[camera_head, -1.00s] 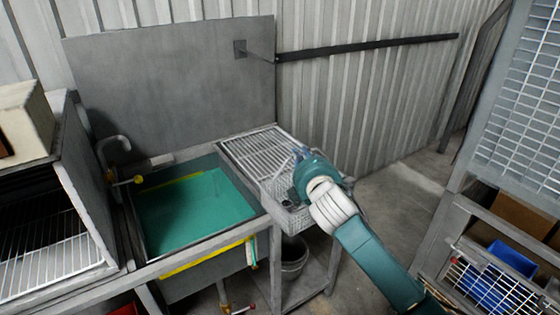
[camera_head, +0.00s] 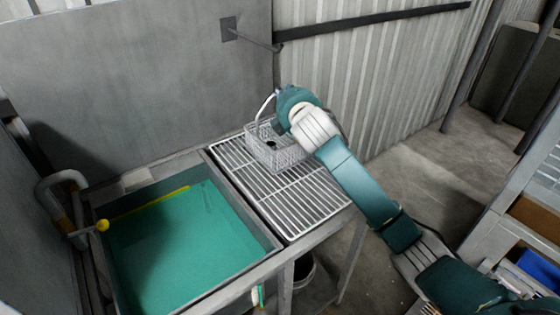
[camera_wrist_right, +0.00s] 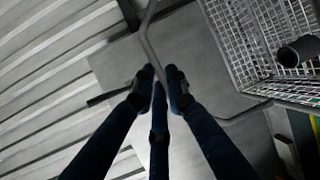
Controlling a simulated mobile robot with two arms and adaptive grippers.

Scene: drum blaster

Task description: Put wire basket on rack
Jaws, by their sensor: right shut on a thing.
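The wire basket (camera_head: 288,158) is a small pale mesh basket at the far end of the rack (camera_head: 297,206), a grid of metal bars right of the sink. It looks upright; I cannot tell if it rests on the bars or hangs just above. My right gripper (camera_head: 280,124) is over the basket. In the right wrist view its dark fingers (camera_wrist_right: 160,84) are closed at the basket's thin handle (camera_wrist_right: 149,42). The basket's mesh (camera_wrist_right: 240,42) shows at the upper right there, with a dark cylindrical item (camera_wrist_right: 298,52) in it. My left gripper is not in view.
A sink basin (camera_head: 185,240) with green liquid adjoins the rack on the left. A grey panel (camera_head: 120,85) stands behind them. A corrugated wall (camera_head: 385,75) is close behind the right arm. The near part of the rack is bare. A bucket (camera_head: 303,272) stands below.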

